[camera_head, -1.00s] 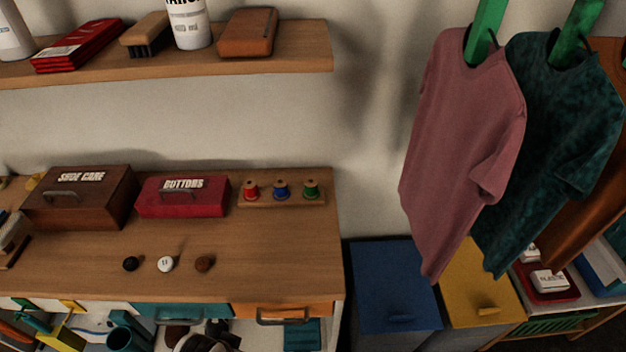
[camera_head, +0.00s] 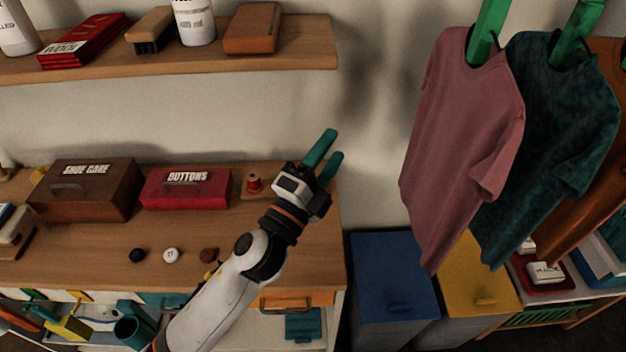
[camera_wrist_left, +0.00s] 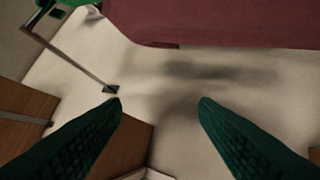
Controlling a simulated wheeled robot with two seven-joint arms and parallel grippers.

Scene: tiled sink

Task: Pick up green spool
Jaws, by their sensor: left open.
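The green spool is hidden in the head view behind my left arm and gripper. The red spool (camera_head: 254,184) shows on the small wooden spool stand (camera_head: 238,194), just left of my gripper. The blue spool is hidden too. My left gripper (camera_head: 328,148) is open and empty, raised above the right end of the bench, its teal fingers pointing up and right. My right gripper is not in view.
A red BUTTONS box (camera_head: 186,189) and a brown SHOE CARE box (camera_head: 86,190) stand left of the spools. Several buttons lie in front. A wall shelf (camera_head: 290,62) runs above. Shirts (camera_head: 465,140) hang at the right, over blue (camera_head: 392,275) and yellow bins.

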